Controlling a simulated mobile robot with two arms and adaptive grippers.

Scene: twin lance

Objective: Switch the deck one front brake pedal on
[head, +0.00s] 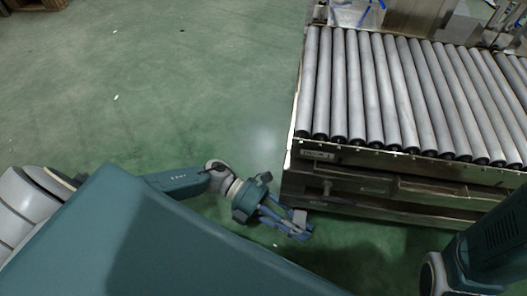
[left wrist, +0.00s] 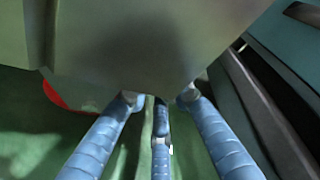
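The roller deck (head: 310,90) stands at the right in the head view, with a small label plate (head: 318,154) on its front left. Below the plate, a small fitting (head: 327,187) shows in the dark front frame; I cannot tell whether it is the brake pedal. My left gripper (head: 298,226) is low beside the deck's front left corner, with its blue fingers spread and empty. In the left wrist view the fingers (left wrist: 158,100) point at a large grey surface (left wrist: 140,50). A red part (left wrist: 55,95) shows at the left. My right gripper is outside the view.
The deck's front frame (head: 420,190) runs to the right, close to my left fingers. A dark rail (left wrist: 265,115) is at the right in the left wrist view. Open green floor (head: 170,80) lies left of the deck. Machinery (head: 415,15) stands behind the rollers.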

